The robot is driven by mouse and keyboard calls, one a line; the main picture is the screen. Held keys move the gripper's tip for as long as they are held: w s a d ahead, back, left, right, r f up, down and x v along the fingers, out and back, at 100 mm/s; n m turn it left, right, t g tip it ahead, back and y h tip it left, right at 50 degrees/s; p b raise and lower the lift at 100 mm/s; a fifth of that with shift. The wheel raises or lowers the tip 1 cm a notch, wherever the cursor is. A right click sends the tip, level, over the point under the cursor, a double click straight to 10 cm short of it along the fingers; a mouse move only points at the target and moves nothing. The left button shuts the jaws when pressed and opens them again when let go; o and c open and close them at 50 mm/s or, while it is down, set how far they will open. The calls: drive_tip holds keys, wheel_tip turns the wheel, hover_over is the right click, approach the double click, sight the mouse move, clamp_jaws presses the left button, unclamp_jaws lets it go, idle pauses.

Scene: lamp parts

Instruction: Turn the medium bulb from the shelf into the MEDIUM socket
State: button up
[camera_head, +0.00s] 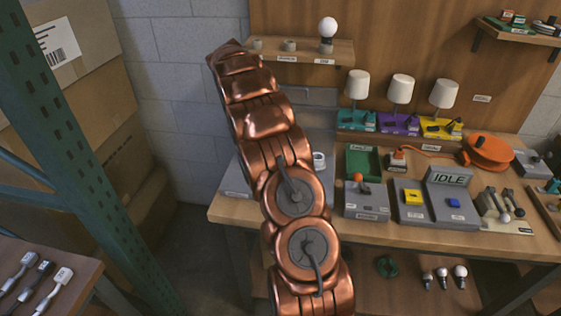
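A round white bulb (327,28) stands upright on the right-hand stand of the wall shelf (342,52). The shelf's labels are too small to read surely. Two other stands, a middle one (290,45) and a left one (257,44), show no bulb. Several white bulbs, such as a middle one (442,278), stand on the surface under the bench. I cannot tell which bulb is the medium one. A small white ring-shaped part (319,159) shows beside my copper arm on the bench; I cannot tell whether it is a socket. My gripper is not visible; no MEDIUM socket can be identified.
My arm crosses the bench's left side. The bench (395,232) holds three lamps (401,89), a green tray (363,160), an IDLE display box (449,177) and an orange reel (487,152). A teal post (75,150) and boxes (85,80) stand left.

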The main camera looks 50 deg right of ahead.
drive_tip(key=shift+f, duration=0.2)
drive_tip(key=o, duration=1)
drive_tip(key=shift+r, duration=0.15)
drive_tip(key=shift+o, duration=0.2)
